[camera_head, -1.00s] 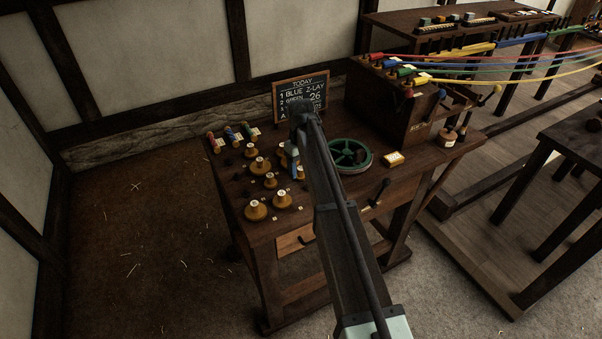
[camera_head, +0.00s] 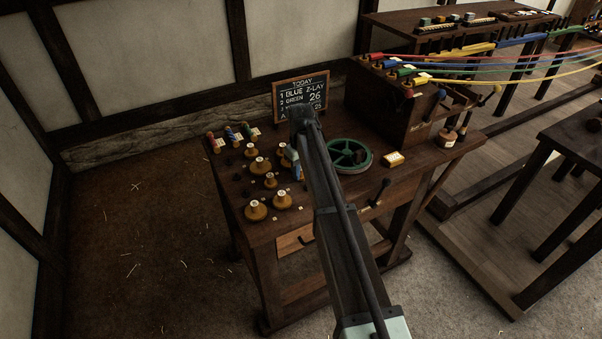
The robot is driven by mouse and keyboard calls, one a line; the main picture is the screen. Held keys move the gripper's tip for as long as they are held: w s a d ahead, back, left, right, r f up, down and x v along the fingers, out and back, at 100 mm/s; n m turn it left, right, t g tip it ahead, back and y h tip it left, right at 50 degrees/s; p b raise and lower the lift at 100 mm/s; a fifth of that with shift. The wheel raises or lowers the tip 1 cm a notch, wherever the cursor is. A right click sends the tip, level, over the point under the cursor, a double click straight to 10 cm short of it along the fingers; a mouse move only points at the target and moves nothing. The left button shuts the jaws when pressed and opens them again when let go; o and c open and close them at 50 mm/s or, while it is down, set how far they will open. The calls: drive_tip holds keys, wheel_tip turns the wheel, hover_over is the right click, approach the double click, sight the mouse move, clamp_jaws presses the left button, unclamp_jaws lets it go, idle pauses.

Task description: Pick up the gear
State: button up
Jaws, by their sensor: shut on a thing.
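Several brass-coloured gears with pale tags stand on the left part of the dark wooden table (camera_head: 340,205): one at the front left (camera_head: 255,211), one beside it (camera_head: 282,200), others behind (camera_head: 257,164). My gripper (camera_head: 294,160) is low over the table, at the right edge of this group, below the chalkboard. It is shut on a gear (camera_head: 301,174), of which only a small brass part shows. My arm and the gripper hide most of that gear, so I cannot tell whether it is clear of the tabletop.
A green wheel (camera_head: 348,156) lies just right of my arm. A chalkboard (camera_head: 301,92) stands behind. Red, green and blue bobbins (camera_head: 231,138) stand at the back left.

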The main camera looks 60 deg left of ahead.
wheel_tip(320, 180, up, 14)
idle(1.4)
